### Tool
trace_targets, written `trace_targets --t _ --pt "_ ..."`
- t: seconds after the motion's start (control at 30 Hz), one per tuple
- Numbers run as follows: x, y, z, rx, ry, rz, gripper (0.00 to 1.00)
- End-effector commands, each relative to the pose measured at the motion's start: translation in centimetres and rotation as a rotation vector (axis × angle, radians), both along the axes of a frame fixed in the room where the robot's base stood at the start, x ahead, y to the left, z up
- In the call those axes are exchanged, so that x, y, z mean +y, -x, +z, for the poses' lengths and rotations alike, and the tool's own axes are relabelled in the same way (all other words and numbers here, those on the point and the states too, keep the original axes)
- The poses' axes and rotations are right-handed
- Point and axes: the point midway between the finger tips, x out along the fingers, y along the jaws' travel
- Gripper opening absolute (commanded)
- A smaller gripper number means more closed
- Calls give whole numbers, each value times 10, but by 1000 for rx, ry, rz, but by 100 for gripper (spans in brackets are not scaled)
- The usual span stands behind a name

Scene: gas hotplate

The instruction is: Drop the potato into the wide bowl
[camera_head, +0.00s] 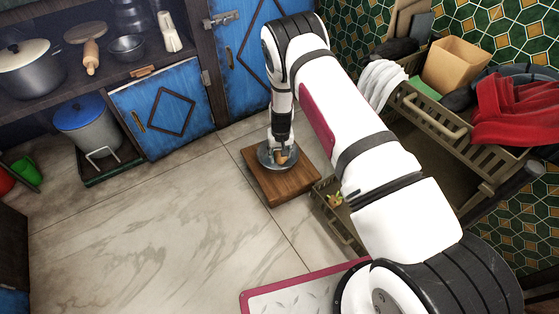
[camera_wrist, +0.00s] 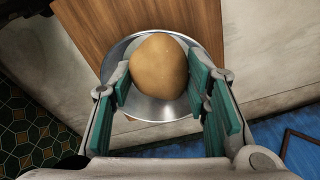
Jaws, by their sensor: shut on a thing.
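The potato (camera_wrist: 158,65) is a smooth tan-brown lump between the green pads of my gripper (camera_wrist: 162,90) in the wrist view. My gripper is shut on it. Behind the potato in that view lies the wide bowl (camera_wrist: 165,110), shiny metal and round. In the head view my gripper (camera_head: 281,150) points down at the bowl (camera_head: 265,156), with the potato (camera_head: 283,158) partly showing between the fingers. The potato is over the bowl's opening; I cannot tell whether it touches the bottom.
The bowl stands on a brown wooden block (camera_head: 290,185) on the pale tiled floor (camera_head: 160,225). A slatted crate (camera_head: 425,115) is to the right, with a red cloth (camera_head: 515,112) on it. Blue cabinet doors (camera_head: 165,105) are behind. The floor left of the block is clear.

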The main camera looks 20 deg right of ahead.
Motion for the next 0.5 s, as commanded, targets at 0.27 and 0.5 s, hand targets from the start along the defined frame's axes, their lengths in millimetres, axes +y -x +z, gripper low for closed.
trace_targets --t 0.27,0.5 --pt "1 -4 -33 1 0 0 14" --pt "1 -5 -35 0 0 0 14"
